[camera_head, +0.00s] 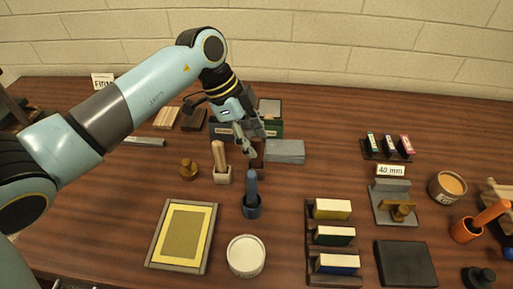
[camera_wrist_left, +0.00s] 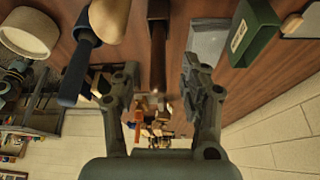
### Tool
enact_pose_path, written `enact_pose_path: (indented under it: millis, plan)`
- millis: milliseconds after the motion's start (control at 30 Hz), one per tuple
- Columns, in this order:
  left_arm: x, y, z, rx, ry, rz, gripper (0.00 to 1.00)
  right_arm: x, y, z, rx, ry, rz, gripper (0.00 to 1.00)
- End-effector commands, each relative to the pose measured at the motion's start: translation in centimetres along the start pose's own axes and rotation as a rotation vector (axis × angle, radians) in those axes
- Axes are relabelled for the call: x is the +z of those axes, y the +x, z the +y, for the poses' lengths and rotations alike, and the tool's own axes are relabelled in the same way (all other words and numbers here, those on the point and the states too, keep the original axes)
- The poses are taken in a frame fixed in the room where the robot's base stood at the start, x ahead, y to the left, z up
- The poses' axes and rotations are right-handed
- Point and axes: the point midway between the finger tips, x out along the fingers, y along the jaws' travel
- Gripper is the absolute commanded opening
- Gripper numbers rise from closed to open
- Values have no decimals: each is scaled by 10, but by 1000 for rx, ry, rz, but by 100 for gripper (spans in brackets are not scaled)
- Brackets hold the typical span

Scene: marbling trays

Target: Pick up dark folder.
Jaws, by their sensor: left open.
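The dark folder (camera_wrist_left: 157,48) is a slim dark brown piece, seen between the two fingers of my left gripper in the left wrist view. In the head view a dark brown upright shape (camera_head: 259,159), which looks like it or its holder, is mostly hidden behind my left gripper (camera_head: 247,146). My left gripper is open, with its fingers (camera_wrist_left: 158,88) spread on either side of the dark folder and a gap showing on both sides. I cannot tell whether they touch it. My right gripper is not in view.
A grey slab (camera_head: 286,151) lies to the right, and a green box (camera_wrist_left: 257,32) is close by.

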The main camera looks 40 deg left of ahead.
Motion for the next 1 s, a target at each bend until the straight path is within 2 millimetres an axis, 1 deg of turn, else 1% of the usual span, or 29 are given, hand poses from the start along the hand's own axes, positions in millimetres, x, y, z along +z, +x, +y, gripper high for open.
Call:
enact_pose_path:
  millis: [33, 133, 233, 400, 433, 600, 767, 1000]
  plan:
    - [-3, 6, 2, 3, -3, 3, 44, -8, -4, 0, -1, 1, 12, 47]
    - [-1, 20, 1, 2, -2, 1, 44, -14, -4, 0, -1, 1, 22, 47]
    - [-1, 25, 1, 0, 0, 0, 44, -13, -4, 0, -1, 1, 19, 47]
    - [0, 25, 1, 0, 1, -1, 44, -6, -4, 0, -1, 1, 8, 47]
    - [0, 25, 1, 0, 1, -1, 43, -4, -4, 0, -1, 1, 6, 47]
    - [0, 25, 1, 0, 0, -1, 20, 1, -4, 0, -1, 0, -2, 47]
    - [0, 25, 1, 0, 0, -1, 0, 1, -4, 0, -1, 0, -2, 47]
    - [-1, 25, 1, -1, 0, -1, 0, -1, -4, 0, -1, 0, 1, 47]
